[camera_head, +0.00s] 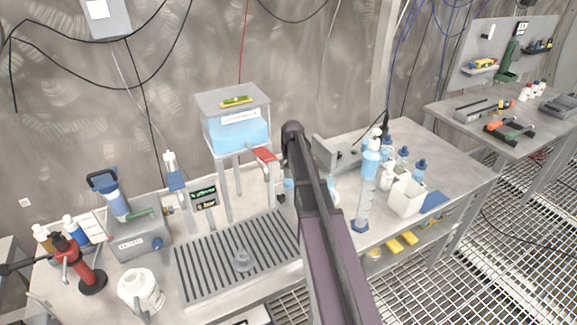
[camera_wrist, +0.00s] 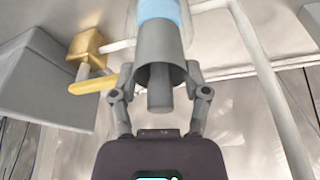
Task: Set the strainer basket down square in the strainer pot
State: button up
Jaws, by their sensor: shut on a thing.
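In the wrist view my gripper (camera_wrist: 160,72) has its two fingers closed on either side of a grey hollow cylinder (camera_wrist: 158,45), which I take to be the strainer basket. Its open end faces my palm, and a grey post (camera_wrist: 160,94) shows inside it. A light blue band (camera_wrist: 159,11) shows beyond the cylinder; I cannot tell whether it is joined to it. In the head view my arm hides the gripper and nearly all of what it holds. I cannot pick out the strainer pot for certain in either view.
A brass fitting (camera_wrist: 87,47) with a yellow lever (camera_wrist: 92,86) is close left of my fingers. In the head view a blue-filled tank (camera_head: 236,128) stands behind a slatted drain tray (camera_head: 205,268). Bottles and a white jug (camera_head: 406,196) crowd the bench's right.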

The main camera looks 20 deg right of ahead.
jog(key=shift+f, duration=0.15)
jog(key=shift+f+b, duration=1.25)
jog(key=shift+b, duration=0.15)
jog(key=shift+s+a, duration=0.1)
jog(key=shift+s, duration=0.15)
jog(key=o, duration=1.3)
jog(key=shift+w+f, duration=0.15)
jog(key=shift+f, duration=0.1)
jog(key=shift+r, duration=0.1)
jog(key=shift+w, duration=0.1)
jog(key=shift+r, duration=0.25)
